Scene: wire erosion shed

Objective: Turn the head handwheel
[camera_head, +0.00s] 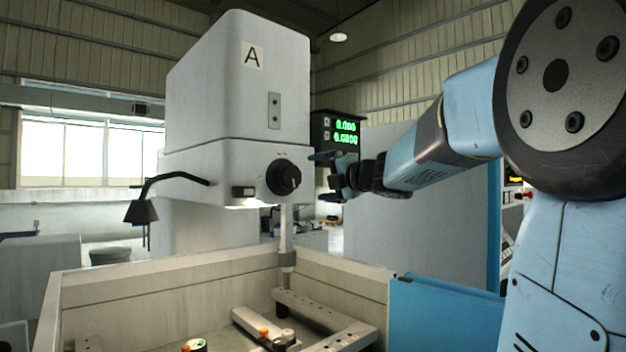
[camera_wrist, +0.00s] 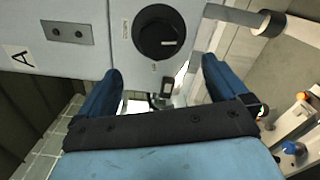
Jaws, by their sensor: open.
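The head handwheel (camera_head: 283,177) is a round black knob on the side face of the white machine head (camera_head: 240,85) marked A. In the wrist view the handwheel (camera_wrist: 159,33) shows face-on at the top, with a pale line across its middle. My gripper (camera_head: 324,176) is open and just to the right of the handwheel in the head view, apart from it. In the wrist view the two blue fingers of my gripper (camera_wrist: 161,82) stand wide apart, with the handwheel beyond and between them. Nothing is between the fingers.
A black readout (camera_head: 337,134) with green digits stands behind my gripper. A black lamp (camera_head: 142,210) hangs from the head's left side. Below is an open tank (camera_head: 160,284) with rails and clamps inside. A blue panel (camera_head: 443,314) stands at the tank's right.

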